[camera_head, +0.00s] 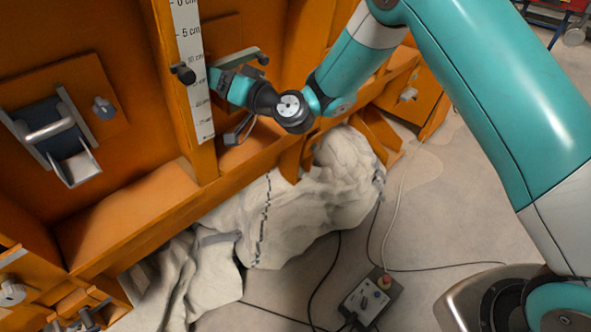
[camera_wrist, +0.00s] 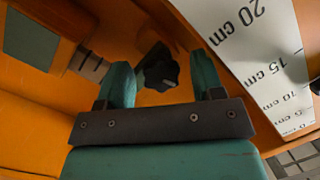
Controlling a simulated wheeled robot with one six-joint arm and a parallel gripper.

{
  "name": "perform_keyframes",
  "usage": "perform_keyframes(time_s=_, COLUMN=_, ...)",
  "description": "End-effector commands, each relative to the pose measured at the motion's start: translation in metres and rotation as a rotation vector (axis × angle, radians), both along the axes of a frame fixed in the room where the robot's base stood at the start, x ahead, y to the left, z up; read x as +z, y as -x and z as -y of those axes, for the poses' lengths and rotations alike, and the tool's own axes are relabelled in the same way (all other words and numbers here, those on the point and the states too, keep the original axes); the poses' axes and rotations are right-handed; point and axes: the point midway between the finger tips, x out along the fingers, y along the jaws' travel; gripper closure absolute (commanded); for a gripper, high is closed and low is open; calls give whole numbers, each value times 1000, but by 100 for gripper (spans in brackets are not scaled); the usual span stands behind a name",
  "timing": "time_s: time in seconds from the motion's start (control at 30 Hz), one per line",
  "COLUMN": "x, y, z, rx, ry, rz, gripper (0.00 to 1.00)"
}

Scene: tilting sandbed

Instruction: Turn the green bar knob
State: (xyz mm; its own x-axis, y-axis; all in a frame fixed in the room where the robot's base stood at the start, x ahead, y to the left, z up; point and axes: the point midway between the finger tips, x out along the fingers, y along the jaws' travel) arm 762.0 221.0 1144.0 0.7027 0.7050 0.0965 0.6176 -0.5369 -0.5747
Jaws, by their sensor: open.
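My gripper (camera_wrist: 162,78) is open in the wrist view, its two teal fingers apart. A dark lobed knob (camera_wrist: 159,72) shows in the gap between them, on the orange panel. I cannot tell how deep it lies or whether a finger touches it. In the head view my gripper (camera_head: 217,83) is close to the panel, just right of the white ruler. A grey-green bar (camera_head: 236,58) with a dark end shows just above it. No knob shows clearly as a green bar; my gripper may hide part of it.
The white ruler (camera_wrist: 258,55) runs close beside the fingers, with a black knob (camera_head: 183,73) at its edge. A dark green rectangle (camera_wrist: 31,36) lies on the panel. A grey handle bracket (camera_head: 70,150) is further left. Pale cloth-like material lies below, cables on the floor.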

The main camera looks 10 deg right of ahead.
Motion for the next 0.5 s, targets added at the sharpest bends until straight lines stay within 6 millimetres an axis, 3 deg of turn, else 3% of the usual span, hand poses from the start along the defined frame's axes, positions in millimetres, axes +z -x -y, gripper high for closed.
perform_keyframes(time_s=0.03, x=9, y=0, z=0, rx=-11, ry=53, rz=31, gripper=39)
perform_keyframes(time_s=0.5, x=6, y=0, z=0, rx=-87, ry=422, rz=282, gripper=39)
